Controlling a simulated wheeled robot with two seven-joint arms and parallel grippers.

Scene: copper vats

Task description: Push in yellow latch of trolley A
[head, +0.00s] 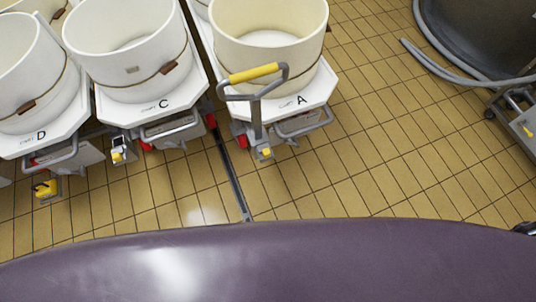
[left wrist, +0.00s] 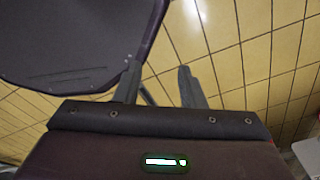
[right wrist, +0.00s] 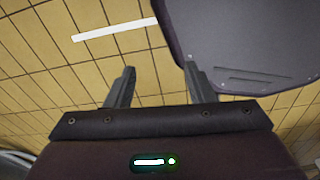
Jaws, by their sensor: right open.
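Trolley A (head: 318,95) stands at the upper middle of the head view, a white platform marked A carrying a cream vat (head: 270,60). A grey tow handle with a yellow grip (head: 253,73) rises upright at its front. A small yellow piece, apparently the latch (head: 266,152), sits low at the foot of this handle. I cannot tell how far in it is. My left gripper (left wrist: 158,72) is open and empty over the tiled floor in the left wrist view. My right gripper (right wrist: 160,70) is open and empty in the right wrist view. Neither gripper shows in the head view.
Trolley C (head: 190,98) and trolley D (head: 20,146) stand left of trolley A, with yellow pieces low at their fronts. A dark floor channel (head: 228,165) runs between C and A. A grey hose (head: 440,65) and dark vessel (head: 490,35) are upper right. Tiles right of A are clear.

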